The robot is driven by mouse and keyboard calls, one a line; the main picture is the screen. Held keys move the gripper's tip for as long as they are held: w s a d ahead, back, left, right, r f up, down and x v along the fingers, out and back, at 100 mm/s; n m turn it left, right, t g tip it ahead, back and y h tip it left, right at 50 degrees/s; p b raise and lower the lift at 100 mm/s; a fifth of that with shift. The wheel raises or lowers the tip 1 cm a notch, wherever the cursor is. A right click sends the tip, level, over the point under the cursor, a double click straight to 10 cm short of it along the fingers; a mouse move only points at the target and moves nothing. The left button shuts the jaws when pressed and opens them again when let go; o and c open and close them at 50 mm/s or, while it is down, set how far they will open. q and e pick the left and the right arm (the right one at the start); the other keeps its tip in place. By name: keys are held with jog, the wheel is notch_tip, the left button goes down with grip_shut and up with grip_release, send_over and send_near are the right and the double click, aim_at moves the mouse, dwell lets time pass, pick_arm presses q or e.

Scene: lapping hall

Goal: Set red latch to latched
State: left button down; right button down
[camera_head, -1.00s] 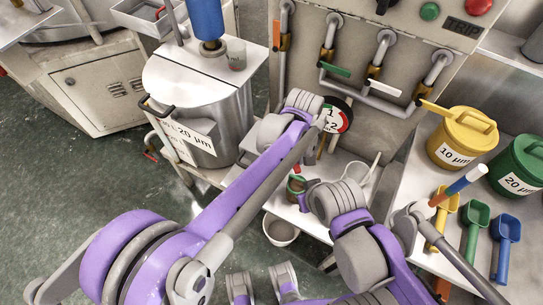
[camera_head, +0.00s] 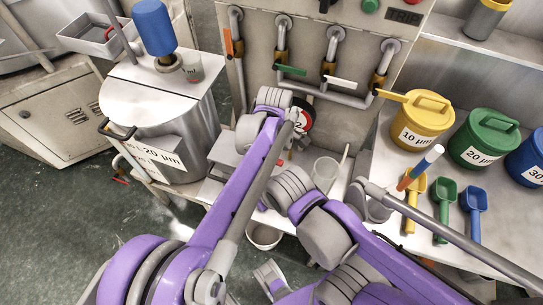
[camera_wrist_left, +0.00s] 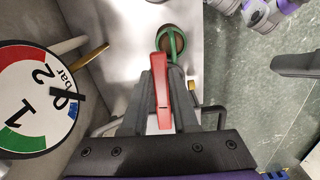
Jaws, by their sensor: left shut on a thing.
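In the left wrist view the red latch (camera_wrist_left: 163,92) is a narrow red lever standing between the two dark fingers of my left gripper (camera_wrist_left: 163,82). The fingers are shut on it, and its tip shows above them. A green ring-shaped part (camera_wrist_left: 172,42) lies just beyond the tip. In the head view my left arm reaches in to the pressure gauge (camera_head: 306,116); its fingers are hidden there. A small red part (camera_head: 280,163) shows beside that arm, perhaps the latch. My right arm's links show at lower right, but I cannot make out its gripper.
The gauge fills the left of the wrist view (camera_wrist_left: 38,98). Pipes with coloured handles, including a green one (camera_head: 291,70), run above it. A yellow bucket (camera_head: 421,121), a green bucket (camera_head: 483,140) and scoops stand on the right shelf. A metal drum (camera_head: 160,105) stands left.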

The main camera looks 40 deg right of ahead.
pick_arm(q)
jog(key=shift+d+n, duration=0.1)
jog(key=shift+n, duration=0.2)
jog(key=c, duration=0.7)
grip_release()
notch_tip(320, 180, up, 11)
jog(key=shift+f+p, duration=0.1)
jog(key=shift+p, duration=0.25)
jog(key=shift+w, duration=0.1)
